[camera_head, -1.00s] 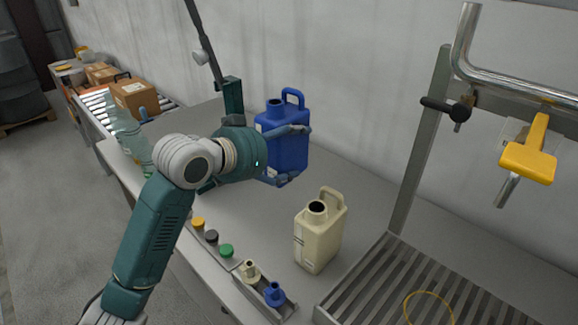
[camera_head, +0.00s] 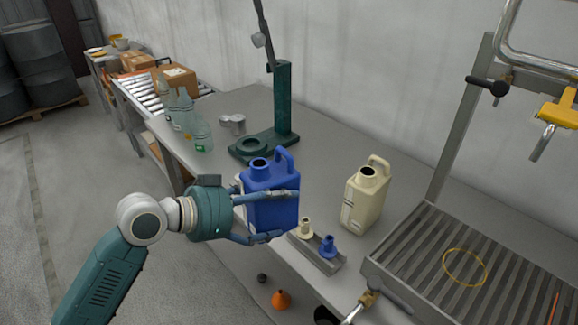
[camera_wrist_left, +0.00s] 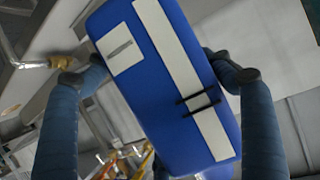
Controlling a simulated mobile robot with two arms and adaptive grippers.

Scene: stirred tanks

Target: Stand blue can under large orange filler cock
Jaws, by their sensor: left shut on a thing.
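The blue can (camera_head: 271,192) is upright, with its open neck and handle on top. My left gripper (camera_head: 287,215) is shut around its body and holds it near the bench's front edge. The left wrist view shows the can (camera_wrist_left: 165,80) between both fingers, with a white label strip. The orange-yellow filler cock (camera_head: 556,110) is at the far right, its short metal spout hanging above the slatted grate (camera_head: 405,250). The can is well to the left of the cock. A thin yellow ring (camera_head: 465,267) lies on the grate. My right gripper is not in view.
A cream can (camera_head: 366,196) stands between the blue can and the grate. A small tray (camera_head: 325,264) holds a cream and a blue cap. A black-handled cock (camera_head: 488,85) sits on an upright post. A green stand (camera_head: 283,100) and clear bottles (camera_head: 196,130) are farther back.

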